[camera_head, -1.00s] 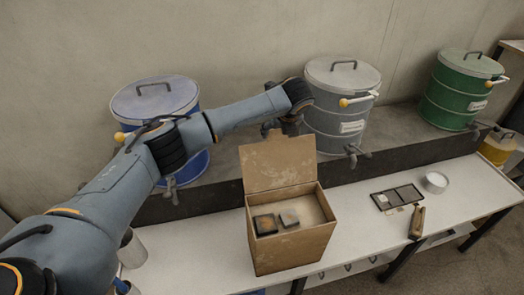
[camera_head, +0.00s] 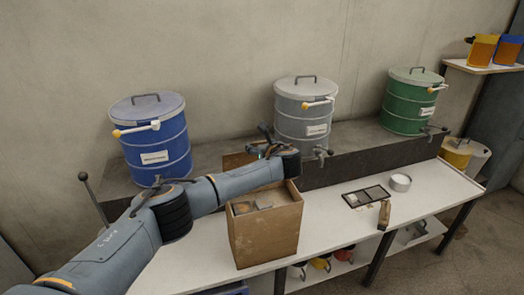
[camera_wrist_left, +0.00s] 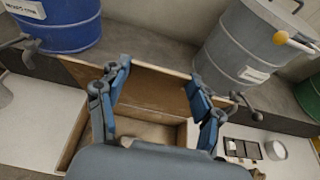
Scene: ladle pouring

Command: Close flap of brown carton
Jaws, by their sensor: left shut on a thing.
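The brown carton (camera_head: 268,236) stands on the white bench, with dark and grey square items inside. Its flap (camera_head: 234,160) is raised at the back edge, mostly hidden behind my left gripper in the head view. In the wrist view the flap (camera_wrist_left: 150,92) spans between the fingers, above the carton opening. My left gripper (camera_head: 263,143) is over the carton's back edge; its fingers (camera_wrist_left: 160,76) are spread but shut on the flap. The exact contact is hard to see. My right gripper is in neither view.
Blue (camera_head: 152,140), grey (camera_head: 304,115) and green (camera_head: 410,105) drums with taps stand on a ledge behind the bench. A dark tray (camera_head: 366,196), a white round dish (camera_head: 400,182) and a brown tool (camera_head: 384,214) lie right of the carton.

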